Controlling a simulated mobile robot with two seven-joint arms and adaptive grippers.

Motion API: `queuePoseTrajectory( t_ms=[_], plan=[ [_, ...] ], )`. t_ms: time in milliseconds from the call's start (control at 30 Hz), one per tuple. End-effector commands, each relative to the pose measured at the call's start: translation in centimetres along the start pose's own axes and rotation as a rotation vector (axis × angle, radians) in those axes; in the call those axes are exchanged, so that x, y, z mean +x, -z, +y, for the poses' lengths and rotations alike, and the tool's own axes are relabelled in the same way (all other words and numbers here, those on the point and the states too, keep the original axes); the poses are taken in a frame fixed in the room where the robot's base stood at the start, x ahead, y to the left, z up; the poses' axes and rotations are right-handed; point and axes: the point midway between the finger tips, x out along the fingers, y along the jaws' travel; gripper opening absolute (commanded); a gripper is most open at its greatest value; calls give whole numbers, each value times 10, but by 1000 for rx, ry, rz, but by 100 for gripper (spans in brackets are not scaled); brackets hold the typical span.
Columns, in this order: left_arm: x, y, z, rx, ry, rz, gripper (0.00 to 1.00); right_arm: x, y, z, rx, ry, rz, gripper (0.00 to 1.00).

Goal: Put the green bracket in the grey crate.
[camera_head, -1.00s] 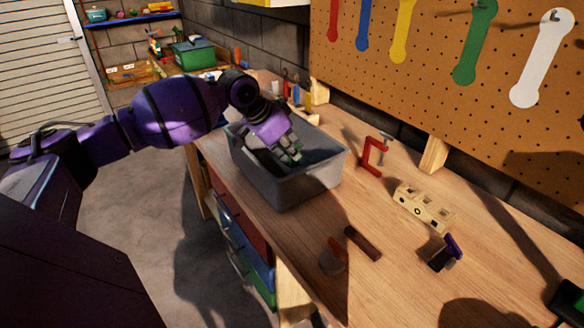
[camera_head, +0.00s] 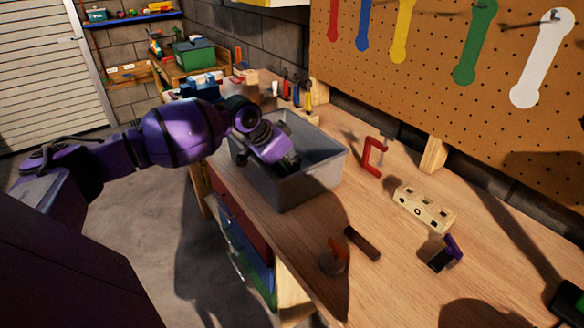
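The grey crate (camera_head: 300,188) stands on the workbench, left of the red clamp. My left gripper (camera_head: 288,163) reaches over the crate's left rim, with its dark fingertips pointing down inside the opening. The fingers are small and shadowed, so I cannot tell whether they are open or shut. I cannot make out the green bracket now; the gripper and the crate walls hide part of the crate's inside.
A red clamp (camera_head: 374,157), a wooden block with holes (camera_head: 424,209), a dark brown bar (camera_head: 362,244), an orange-handled tool (camera_head: 337,254) and a purple-and-black item (camera_head: 445,255) lie on the bench (camera_head: 400,285). A pegboard (camera_head: 430,115) stands behind.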

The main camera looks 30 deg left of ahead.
Motion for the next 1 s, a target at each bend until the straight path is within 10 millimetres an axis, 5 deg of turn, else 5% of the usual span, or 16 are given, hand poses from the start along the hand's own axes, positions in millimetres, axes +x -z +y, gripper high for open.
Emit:
queuePoseTrajectory(
  t_ms=[333, 800, 1000],
  plan=[
    [-10, 2, -1, 1, 2, 0, 26, -4, -7, 1, 2, -3, -13, 0],
    [-102, 2, -1, 1, 3, 0, 26, -10, 7, 2, 6, -5, 7, 0],
    [-120, 1, 0, 0, 1, 0, 26, -10, 8, 2, 6, -3, 7, 0]
  ],
)
